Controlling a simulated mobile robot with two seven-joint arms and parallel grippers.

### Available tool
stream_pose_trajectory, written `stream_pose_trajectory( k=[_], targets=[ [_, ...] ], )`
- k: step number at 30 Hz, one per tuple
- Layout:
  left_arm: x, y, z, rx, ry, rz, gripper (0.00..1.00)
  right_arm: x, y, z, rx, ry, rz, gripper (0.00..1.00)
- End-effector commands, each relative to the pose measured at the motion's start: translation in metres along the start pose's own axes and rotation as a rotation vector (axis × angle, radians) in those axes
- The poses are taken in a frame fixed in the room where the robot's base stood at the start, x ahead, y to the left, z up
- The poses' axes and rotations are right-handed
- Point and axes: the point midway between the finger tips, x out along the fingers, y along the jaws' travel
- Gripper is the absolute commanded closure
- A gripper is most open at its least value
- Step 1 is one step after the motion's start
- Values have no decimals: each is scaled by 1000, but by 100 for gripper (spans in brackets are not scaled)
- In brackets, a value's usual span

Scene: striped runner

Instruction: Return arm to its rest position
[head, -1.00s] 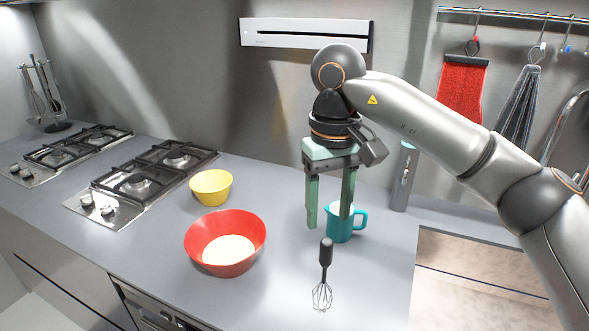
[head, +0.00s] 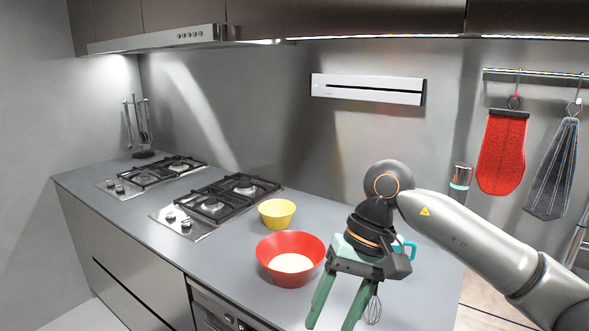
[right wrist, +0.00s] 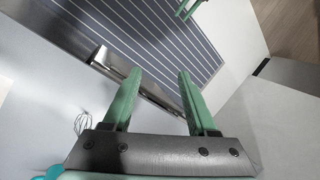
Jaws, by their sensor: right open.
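My right gripper (head: 331,322) hangs over the front part of the counter in the head view, its green fingers apart and pointing down and left. It is empty. In the right wrist view its two fingers (right wrist: 160,72) stand apart over the floor area, with nothing between them. Green fingertips at the top edge of that view look like my left gripper (right wrist: 187,10); too little shows to tell its opening. The left arm does not show in the head view.
A whisk (head: 373,309) lies behind the right gripper, partly hidden, as is a teal mug (head: 411,249). A red bowl (head: 291,278) with pale contents and a yellow bowl (head: 277,222) stand left of it. A striped runner (right wrist: 150,25) lies on the floor.

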Motion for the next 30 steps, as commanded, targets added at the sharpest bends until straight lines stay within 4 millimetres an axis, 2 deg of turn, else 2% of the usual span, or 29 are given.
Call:
stream_pose_trajectory(
  k=[1,3,7,9,12,15,17,20,23,26,27,29,30],
  targets=[
    [1,0,-3,1,5,0,61,18,-14,7,40,-52,-85,42],
    [2,-1,-6,2,12,-1,61,36,-36,18,119,-133,-216,42],
    [2,-1,-6,2,12,-1,61,58,-80,41,327,-338,-484,42],
    [1,-1,-5,1,9,-1,61,61,-101,51,467,-477,-627,42],
    [1,0,-4,1,8,-1,61,56,-123,57,689,-696,-810,42],
    [1,0,-4,1,8,0,61,46,-133,53,927,-941,-968,42],
    [1,0,-4,1,8,0,61,40,-133,46,1077,-1100,-1050,42],
    [1,0,-3,1,6,0,61,34,-121,27,1329,-1383,-1166,42],
    [0,0,-2,0,5,0,61,37,-96,4,1579,-1689,-1255,42],
    [0,0,-2,0,5,0,61,53,-58,-20,1818,-2022,-1317,42],
    [0,0,-2,0,5,0,61,63,-40,-28,-1864,2114,1304,42],
    [0,0,-2,0,5,0,61,83,-12,-37,-1710,2004,1138,42],
    [0,0,-2,0,5,0,61,99,9,-41,-1604,1928,1035,42]
  ],
)
